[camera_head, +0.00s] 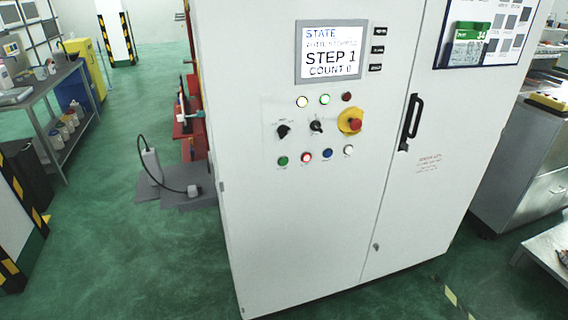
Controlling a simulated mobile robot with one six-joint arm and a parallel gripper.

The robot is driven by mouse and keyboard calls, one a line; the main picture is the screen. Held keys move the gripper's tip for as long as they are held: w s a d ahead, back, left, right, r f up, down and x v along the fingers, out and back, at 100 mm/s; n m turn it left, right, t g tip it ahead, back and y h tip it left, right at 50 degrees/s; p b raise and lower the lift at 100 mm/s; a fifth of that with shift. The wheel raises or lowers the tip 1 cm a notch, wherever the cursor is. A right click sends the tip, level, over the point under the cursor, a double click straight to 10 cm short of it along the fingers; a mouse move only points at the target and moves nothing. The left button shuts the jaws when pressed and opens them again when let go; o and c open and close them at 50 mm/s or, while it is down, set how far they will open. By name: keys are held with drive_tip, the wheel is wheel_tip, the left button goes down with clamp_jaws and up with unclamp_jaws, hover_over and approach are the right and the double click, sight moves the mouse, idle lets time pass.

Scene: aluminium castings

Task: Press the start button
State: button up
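A tall light-grey control cabinet (300,220) stands in the middle of the head view. Its screen (330,51) reads "STATE", "STEP 1" and "COUNT 0"; one line is too small to read surely. Below it are lamps, two black selector knobs (283,131) and a red emergency stop on a yellow base (352,121). The bottom row holds a green button (283,161), a red button (306,157), a blue button (327,154) and a white button (348,150). Their labels are too small to read, so I cannot tell which is start. My gripper is not in view.
A black door handle (411,122) sits right of the buttons. A metal bench (40,100) with containers stands at the left, and a grey metal cabinet (520,170) at the right. A cable and grey box (152,165) lie left of the cabinet. Green floor (120,250) is clear at front left.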

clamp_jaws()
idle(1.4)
